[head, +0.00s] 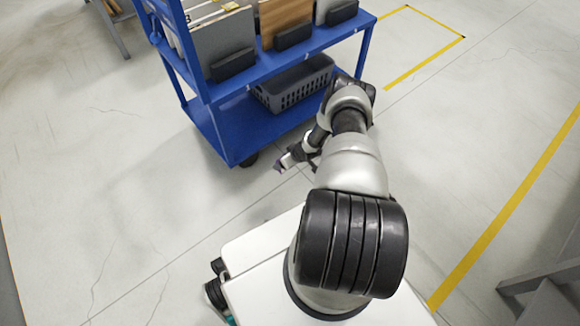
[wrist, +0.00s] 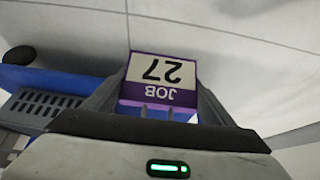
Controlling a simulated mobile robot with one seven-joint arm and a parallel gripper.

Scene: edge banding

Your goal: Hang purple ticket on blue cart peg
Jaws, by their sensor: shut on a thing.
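The purple ticket (wrist: 158,84) is a small card with a purple border and a pale face reading "JOB 27", upside down in the wrist view. My gripper (wrist: 157,112) is shut on it. In the head view my gripper (head: 287,162) is low beside the blue cart (head: 290,55), to the right of its lower front corner, with a small purple bit (head: 278,167) at its tip. The cart's lower deck also shows at the left of the wrist view (wrist: 45,80). I cannot make out the cart's peg in either view.
The cart's upper shelf holds several upright panels (head: 222,42) with black blocks at their feet. A grey basket (head: 297,86) stands on the lower deck. Yellow lines (head: 510,210) mark the floor. Open floor (head: 130,180) lies left of the cart.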

